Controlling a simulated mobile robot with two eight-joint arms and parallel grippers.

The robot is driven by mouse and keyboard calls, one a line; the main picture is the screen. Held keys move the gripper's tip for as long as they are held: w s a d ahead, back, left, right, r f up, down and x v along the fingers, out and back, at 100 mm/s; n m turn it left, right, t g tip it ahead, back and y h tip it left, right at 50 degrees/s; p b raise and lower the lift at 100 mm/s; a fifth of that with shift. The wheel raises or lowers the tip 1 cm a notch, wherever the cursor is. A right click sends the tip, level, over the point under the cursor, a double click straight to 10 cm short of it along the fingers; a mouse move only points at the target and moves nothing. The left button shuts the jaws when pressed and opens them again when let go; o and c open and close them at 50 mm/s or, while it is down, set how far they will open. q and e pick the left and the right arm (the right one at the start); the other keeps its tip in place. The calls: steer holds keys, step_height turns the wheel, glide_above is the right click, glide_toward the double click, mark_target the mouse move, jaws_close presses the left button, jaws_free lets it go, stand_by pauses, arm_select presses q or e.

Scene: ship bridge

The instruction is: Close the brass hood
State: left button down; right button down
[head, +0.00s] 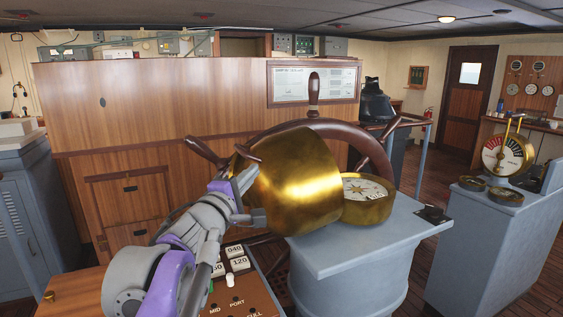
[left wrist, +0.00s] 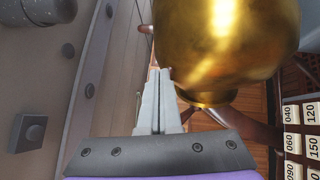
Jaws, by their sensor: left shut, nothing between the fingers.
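The brass hood (head: 300,180) is a large shiny drum, swung open and tilted at the left of the compass. The compass (head: 368,188), with its white dial in a brass bowl, shows uncovered on top of the grey binnacle stand (head: 335,240). My left gripper (head: 248,190) is at the left side of the hood, shut and empty. In the left wrist view, the shut fingers (left wrist: 157,98) are just left of the hood (left wrist: 225,45). I cannot tell whether they touch it. My right gripper is not in view.
The wooden ship's wheel (head: 345,132) stands close behind the hood. A panel of numbered buttons (head: 235,265) lies below my left arm. A grey console with a brass gauge (head: 503,155) stands at the right. A wooden cabinet wall (head: 170,100) is behind.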

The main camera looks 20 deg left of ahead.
mark_target(275, 148)
arm_select(q)
steer(key=w, duration=0.6)
steer(key=w+r, duration=0.1)
steer(key=w, duration=0.2)
steer(key=shift+w+a+r, duration=0.1)
steer(key=shift+w+a, duration=0.15)
steer(key=shift+a, duration=0.15)
steer(key=shift+r, duration=0.1)
